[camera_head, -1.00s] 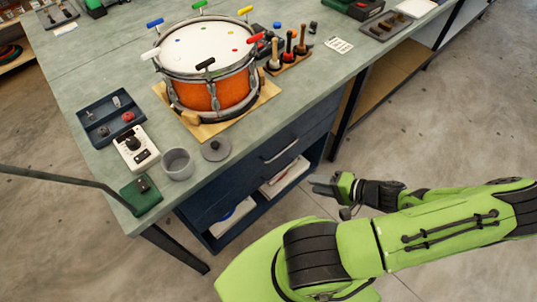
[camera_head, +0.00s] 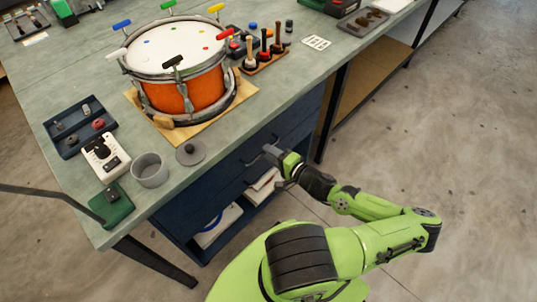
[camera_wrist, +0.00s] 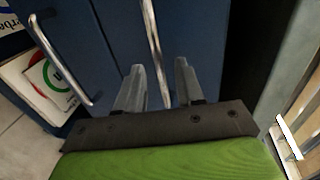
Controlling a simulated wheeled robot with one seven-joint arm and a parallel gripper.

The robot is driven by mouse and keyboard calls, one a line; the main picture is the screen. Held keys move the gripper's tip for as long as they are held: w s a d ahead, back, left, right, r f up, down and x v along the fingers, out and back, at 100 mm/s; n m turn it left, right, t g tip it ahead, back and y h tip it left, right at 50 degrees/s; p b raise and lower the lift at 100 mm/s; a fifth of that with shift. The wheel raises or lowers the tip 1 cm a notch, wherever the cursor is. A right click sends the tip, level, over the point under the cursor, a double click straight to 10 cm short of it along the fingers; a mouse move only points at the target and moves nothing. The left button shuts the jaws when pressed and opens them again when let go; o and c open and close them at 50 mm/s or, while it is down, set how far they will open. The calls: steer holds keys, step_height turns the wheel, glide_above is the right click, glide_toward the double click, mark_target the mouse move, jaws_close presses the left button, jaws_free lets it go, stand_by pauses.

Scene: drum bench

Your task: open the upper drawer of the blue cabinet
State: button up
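The blue cabinet (camera_head: 196,202) stands under the bench, its front partly covered by my arm in the head view. In the wrist view its blue drawer fronts (camera_wrist: 112,45) look shut. The upper drawer's metal bar handle (camera_wrist: 152,40) runs down between my fingertips. The lower drawer's handle (camera_wrist: 62,62) is to the left. My gripper (camera_wrist: 157,78) is open, with one finger on each side of the upper handle and gaps showing on both sides. In the head view my gripper (camera_head: 272,153) is at the cabinet front, just below the bench edge.
The bench top (camera_head: 75,95) overhangs the cabinet. An orange drum (camera_head: 180,92), a grey cup (camera_head: 150,170) and a lid (camera_head: 190,152) stand near its edge. Papers lie in the open shelf (camera_head: 217,226) below the drawers. A bench leg (camera_head: 327,115) is to the right.

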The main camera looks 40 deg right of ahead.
steer(key=shift+w+f, duration=0.1)
steer(key=shift+w, duration=0.6)
jaws_close()
steer(key=shift+s, duration=0.1)
